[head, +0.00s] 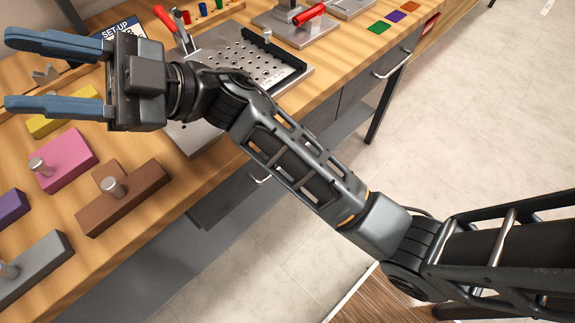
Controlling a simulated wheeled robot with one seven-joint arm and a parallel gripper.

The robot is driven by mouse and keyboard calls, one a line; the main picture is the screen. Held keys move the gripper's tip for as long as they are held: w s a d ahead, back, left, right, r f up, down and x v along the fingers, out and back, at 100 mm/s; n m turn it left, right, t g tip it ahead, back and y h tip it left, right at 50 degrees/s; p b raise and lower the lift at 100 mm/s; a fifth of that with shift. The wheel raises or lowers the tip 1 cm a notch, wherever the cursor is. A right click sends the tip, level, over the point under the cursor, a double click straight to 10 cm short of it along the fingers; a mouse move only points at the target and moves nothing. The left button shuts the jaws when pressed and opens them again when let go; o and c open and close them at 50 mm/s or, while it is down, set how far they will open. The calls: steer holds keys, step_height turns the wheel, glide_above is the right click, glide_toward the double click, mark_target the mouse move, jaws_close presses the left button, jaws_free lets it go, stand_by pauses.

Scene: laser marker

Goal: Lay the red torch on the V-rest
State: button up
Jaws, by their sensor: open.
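My gripper (10,71) is open and empty at the upper left, its two blue fingers pointing left above the wooden bench. A small V-notched grey piece (45,73), which looks like the V-rest, shows between the fingers, farther down on the bench. No clear torch shows in this view. A red cylinder-like part (310,15) is at the grey fixture at the top; I cannot tell whether it is the torch or a handle. Another red part (165,18) looks like a clamp handle.
A perforated metal plate (235,62) lies beyond my wrist. Brown (130,205), pink (62,158), grey (40,262) and purple (10,207) blocks, several with metal knobs, fill the near left bench. A blue set-up sign (118,30) stands behind my gripper. The floor at right is clear.

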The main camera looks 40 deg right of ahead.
steer(key=s+d+f+m+t+h, duration=0.3)
steer(key=s+d+f+m+h, duration=0.3)
steer(key=s, duration=0.5)
steer(key=s+d+f+m+t+h, duration=0.4)
steer(key=s+d+f+m+h, duration=0.2)
steer(key=s+m+h, duration=0.4)
steer(key=s+d+f+m+t+h, duration=0.3)
steer(key=s+d+f+m+h, duration=0.3)
steer(key=s, duration=0.6)
steer(key=d+m+h, duration=0.2)
steer(key=h, duration=0.1)
steer(key=shift+s+f, duration=0.15)
steer(key=shift+f, duration=0.25)
steer(key=shift+d, duration=0.1)
steer(key=shift+c, duration=0.4)
